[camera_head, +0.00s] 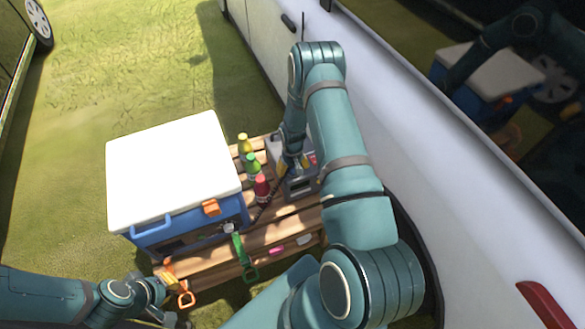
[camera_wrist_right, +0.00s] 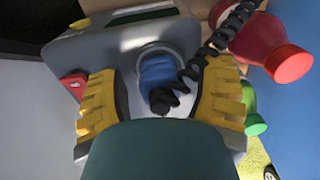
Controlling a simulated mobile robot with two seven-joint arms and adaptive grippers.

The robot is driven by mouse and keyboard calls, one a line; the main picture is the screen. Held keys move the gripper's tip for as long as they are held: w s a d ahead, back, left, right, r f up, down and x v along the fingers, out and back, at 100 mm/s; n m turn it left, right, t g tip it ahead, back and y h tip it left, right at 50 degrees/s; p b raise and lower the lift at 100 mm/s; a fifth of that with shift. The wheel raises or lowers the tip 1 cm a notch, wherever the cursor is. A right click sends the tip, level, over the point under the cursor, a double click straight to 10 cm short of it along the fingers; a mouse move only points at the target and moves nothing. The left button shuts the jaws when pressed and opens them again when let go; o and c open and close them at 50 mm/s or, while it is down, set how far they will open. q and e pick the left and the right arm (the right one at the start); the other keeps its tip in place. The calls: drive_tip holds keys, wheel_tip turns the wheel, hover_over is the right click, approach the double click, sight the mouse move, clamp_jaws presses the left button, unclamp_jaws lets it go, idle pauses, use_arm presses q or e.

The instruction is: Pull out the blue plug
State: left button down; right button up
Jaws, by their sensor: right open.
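The blue plug (camera_wrist_right: 157,72) sits in a round socket on a grey device (camera_wrist_right: 105,45), with a black coiled cord (camera_wrist_right: 215,45) running from it up to the right. My right gripper (camera_wrist_right: 162,80) is open, its yellow-padded fingers on either side of the plug with gaps visible. In the head view my right gripper (camera_head: 291,164) reaches down at the grey device (camera_head: 300,187) on the wooden pallet table; the plug is hidden there. My left gripper (camera_head: 165,308) is low at the left, away from the device; its jaws are unclear.
A blue cooler with a white lid (camera_head: 170,160) stands left of the device. Yellow, green (camera_head: 252,164) and red (camera_head: 262,186) bottles stand between them. A white vehicle (camera_head: 430,150) is close on the right. Small hand tools (camera_head: 243,255) hang along the slatted table's (camera_head: 285,232) front.

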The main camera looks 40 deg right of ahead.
idle(0.8)
clamp_jaws()
drive_tip(key=shift+r, duration=0.25)
drive_tip(key=shift+r+p, duration=1.7)
drive_tip(key=shift+r, duration=1.1)
